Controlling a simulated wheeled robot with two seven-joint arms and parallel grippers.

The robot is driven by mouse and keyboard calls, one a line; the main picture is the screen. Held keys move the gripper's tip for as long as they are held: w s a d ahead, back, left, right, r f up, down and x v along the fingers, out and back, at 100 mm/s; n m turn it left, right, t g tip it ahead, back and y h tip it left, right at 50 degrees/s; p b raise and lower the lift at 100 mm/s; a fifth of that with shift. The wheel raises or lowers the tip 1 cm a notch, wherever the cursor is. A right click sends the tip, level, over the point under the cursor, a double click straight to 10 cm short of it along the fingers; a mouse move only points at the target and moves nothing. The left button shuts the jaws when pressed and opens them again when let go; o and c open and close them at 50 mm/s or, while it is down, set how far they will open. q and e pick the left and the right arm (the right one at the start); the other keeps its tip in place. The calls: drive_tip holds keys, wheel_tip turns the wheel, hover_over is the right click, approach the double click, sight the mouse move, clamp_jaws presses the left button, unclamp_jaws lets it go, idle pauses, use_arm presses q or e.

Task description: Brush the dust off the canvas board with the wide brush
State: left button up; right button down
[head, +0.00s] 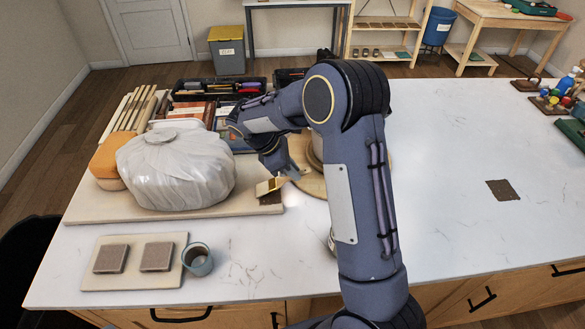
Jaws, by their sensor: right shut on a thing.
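My right gripper (286,174) is shut on the wide brush (267,186), near the right edge of a large beige board that looks like the canvas board (235,209). The brush's pale yellow part shows below the fingers, over the board's right end. A dark patch shows just under it; I cannot tell bristles from dust, nor whether the brush touches the board. A white plastic-wrapped lump (175,172) covers much of the board. My left gripper is out of view.
An orange sponge-like block (107,160) sits left of the lump. A smaller board (105,282) with two square tiles and a grey cup (197,259) are in front. A round wooden disc (312,180) is partly behind my arm. The right tabletop is mostly clear around a dark square (503,190).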

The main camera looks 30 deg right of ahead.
drive_tip(key=shift+d, duration=0.1)
drive_tip(key=shift+s+d+r, duration=0.15)
drive_tip(key=shift+s+d, duration=0.25)
drive_tip(key=shift+d, duration=0.3)
drive_tip(key=shift+s+d+f, duration=0.15)
drive_tip(key=shift+s+d, duration=0.25)
drive_tip(key=shift+d, duration=0.4)
drive_tip(key=shift+s+d+f, duration=0.15)
drive_tip(key=shift+s+d, duration=0.25)
drive_tip(key=shift+d, duration=0.4)
drive_tip(key=shift+s+d+r, duration=0.15)
drive_tip(key=shift+s+d, duration=0.2)
drive_tip(key=shift+d, duration=0.45)
drive_tip(key=shift+s+d, duration=0.15)
drive_tip(key=shift+d, duration=0.2)
wheel_tip(320, 180, up, 2)
drive_tip(key=shift+p, duration=0.5)
